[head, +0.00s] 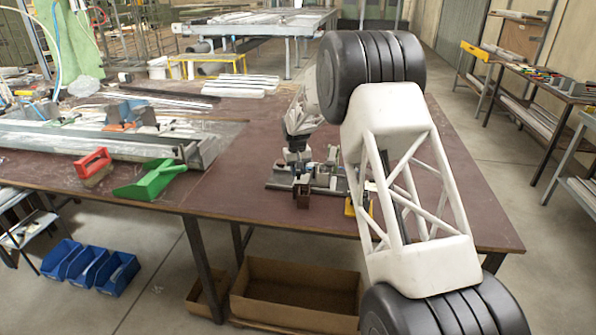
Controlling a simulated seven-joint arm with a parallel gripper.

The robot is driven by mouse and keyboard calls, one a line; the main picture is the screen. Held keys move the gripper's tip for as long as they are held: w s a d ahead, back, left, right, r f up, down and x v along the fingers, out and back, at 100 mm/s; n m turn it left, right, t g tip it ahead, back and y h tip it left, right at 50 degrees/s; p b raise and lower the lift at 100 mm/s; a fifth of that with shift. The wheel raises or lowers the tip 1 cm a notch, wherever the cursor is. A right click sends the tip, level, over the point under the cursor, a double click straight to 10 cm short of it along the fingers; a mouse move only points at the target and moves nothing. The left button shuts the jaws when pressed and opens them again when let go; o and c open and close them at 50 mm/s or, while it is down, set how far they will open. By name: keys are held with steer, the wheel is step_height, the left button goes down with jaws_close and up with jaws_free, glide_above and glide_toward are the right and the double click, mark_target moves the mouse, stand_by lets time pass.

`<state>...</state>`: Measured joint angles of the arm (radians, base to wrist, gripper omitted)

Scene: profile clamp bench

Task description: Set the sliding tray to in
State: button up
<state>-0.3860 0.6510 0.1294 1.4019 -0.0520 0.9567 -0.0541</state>
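A small clamp fixture (323,180) with a grey base and dark blocks stands on the brown bench in the middle of the view. A small dark brown block (303,196) sits at its front, and a yellow part (349,208) shows at its right end, partly behind my arm. I cannot tell which part is the sliding tray or how it is set. My gripper (296,155) points down just above the left part of the fixture. Its fingertips are too small and dark to tell open from shut, or whether they touch anything.
My arm covers the bench right of the fixture. A green dustpan (150,180), a red-handled brush (93,164) and long metal profiles (100,140) lie to the left. White bars (240,86) lie behind. The bench (235,165) is clear just left of the fixture.

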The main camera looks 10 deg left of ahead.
mark_target(310, 177)
jaws_close()
steer(key=shift+d, duration=2.25)
steer(key=o, duration=0.8)
jaws_free()
steer(key=shift+d, duration=0.1)
steer(key=shift+o, duration=0.3)
steer(key=shift+r, duration=0.2)
step_height(310, 177, up, 8)
steer(key=shift+a+f, duration=0.25)
steer(key=shift+s+d+r, duration=0.1)
